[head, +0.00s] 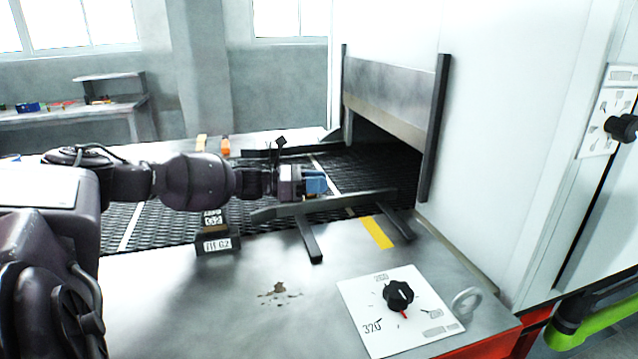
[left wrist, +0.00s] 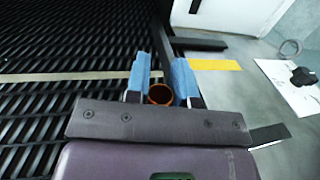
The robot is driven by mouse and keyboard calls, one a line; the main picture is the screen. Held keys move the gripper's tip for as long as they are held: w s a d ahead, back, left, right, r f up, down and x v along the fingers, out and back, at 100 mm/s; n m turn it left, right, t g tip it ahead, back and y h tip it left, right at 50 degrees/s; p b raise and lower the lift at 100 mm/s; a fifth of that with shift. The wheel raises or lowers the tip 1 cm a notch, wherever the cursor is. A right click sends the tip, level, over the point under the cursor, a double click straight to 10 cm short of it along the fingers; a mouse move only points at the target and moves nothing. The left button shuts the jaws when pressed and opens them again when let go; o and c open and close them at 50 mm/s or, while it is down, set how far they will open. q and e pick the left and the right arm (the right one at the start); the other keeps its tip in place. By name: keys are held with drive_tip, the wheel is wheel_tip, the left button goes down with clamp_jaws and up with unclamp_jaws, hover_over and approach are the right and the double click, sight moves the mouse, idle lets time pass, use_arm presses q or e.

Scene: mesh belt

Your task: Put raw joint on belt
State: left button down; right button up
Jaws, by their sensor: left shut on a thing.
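My left gripper (head: 318,183) reaches in from the left, low over the near side of the dark mesh belt (head: 170,222), just before the furnace mouth. In the left wrist view its blue fingers (left wrist: 161,80) are shut on a small round copper-brown joint (left wrist: 160,94), seen as a ring between them. The joint is hidden by the gripper in the head view. The belt (left wrist: 50,115) fills the left of the wrist view, with a pale line across it. I cannot tell whether the joint touches the belt. My right gripper is not in view.
A grey guide bar (head: 345,203) runs along the belt's near edge, close to my gripper. A black labelled block (head: 217,243) stands at the near belt edge. The furnace hatch (head: 392,97) hangs above the mouth. A dial panel (head: 370,318) lies on the front metal surface.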

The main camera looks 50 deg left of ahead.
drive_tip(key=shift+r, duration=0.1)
use_arm(q)
drive_tip(key=c, duration=1)
unclamp_jaws()
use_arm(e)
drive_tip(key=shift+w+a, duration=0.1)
use_arm(q)
drive_tip(key=shift+r, duration=0.1)
drive_tip(key=shift+s+a+r, duration=0.1)
drive_tip(key=shift+s+a, duration=0.15)
drive_tip(key=shift+s, duration=0.05)
drive_tip(key=p+v, duration=0.2)
drive_tip(key=v, duration=0.3)
drive_tip(key=shift+s+r, duration=0.15)
drive_tip(key=p+v, duration=0.1)
drive_tip(key=v, duration=0.4)
drive_tip(key=shift+s+a, duration=0.15)
drive_tip(key=shift+a, duration=0.05)
drive_tip(key=shift+s+a, duration=0.15)
drive_tip(key=shift+s, duration=0.05)
drive_tip(key=shift+f, duration=0.25)
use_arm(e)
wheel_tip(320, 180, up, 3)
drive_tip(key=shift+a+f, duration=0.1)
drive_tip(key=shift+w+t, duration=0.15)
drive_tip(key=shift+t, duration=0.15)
